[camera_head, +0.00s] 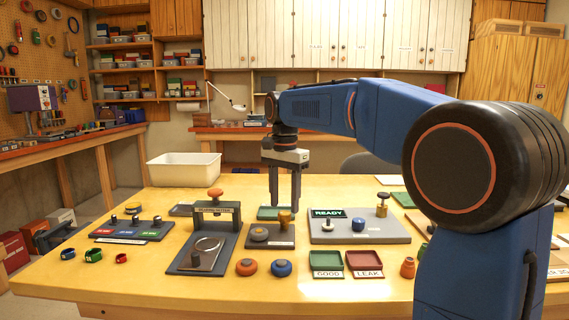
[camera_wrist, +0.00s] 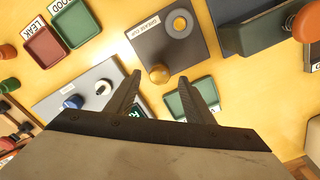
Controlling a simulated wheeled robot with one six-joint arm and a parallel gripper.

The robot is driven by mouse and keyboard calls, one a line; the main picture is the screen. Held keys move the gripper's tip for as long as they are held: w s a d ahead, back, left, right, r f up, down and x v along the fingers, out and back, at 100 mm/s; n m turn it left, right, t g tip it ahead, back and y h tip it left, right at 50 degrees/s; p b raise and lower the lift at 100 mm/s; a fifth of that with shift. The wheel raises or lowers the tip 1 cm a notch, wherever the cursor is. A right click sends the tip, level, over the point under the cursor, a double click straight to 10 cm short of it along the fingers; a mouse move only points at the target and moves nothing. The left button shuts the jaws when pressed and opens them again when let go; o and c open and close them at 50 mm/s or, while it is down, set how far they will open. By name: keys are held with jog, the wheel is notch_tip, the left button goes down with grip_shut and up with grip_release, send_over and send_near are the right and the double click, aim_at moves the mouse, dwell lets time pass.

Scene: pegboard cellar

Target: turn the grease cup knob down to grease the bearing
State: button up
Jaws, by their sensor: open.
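The grease cup unit is a dark base (camera_head: 283,244) with a small white label at its front. A brass knob (camera_head: 284,219) stands at its right and a grey ring-shaped part (camera_head: 259,233) at its left. In the wrist view the base (camera_wrist: 147,48) reads GREASE CUP, with the round brass knob (camera_wrist: 159,74) near one edge and the grey ring (camera_wrist: 180,23) at the other end. My gripper (camera_head: 285,204) points down above and behind the unit. In the wrist view the open, empty fingers (camera_wrist: 171,80) appear either side of the knob, apart from it.
Left of the unit stands a dark press-like frame (camera_head: 214,212) with an orange knob (camera_head: 215,192). Right is a grey panel (camera_head: 355,238) marked READY. In front lie orange and blue knobs (camera_head: 281,268) and GOOD (camera_head: 327,260) and LEAK (camera_head: 364,260) trays. A green tray (camera_head: 270,212) lies behind.

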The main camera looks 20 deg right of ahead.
aim_at(285, 213)
notch_tip(285, 213, up, 14)
jog(key=shift+r, duration=0.25)
dwell(0.4)
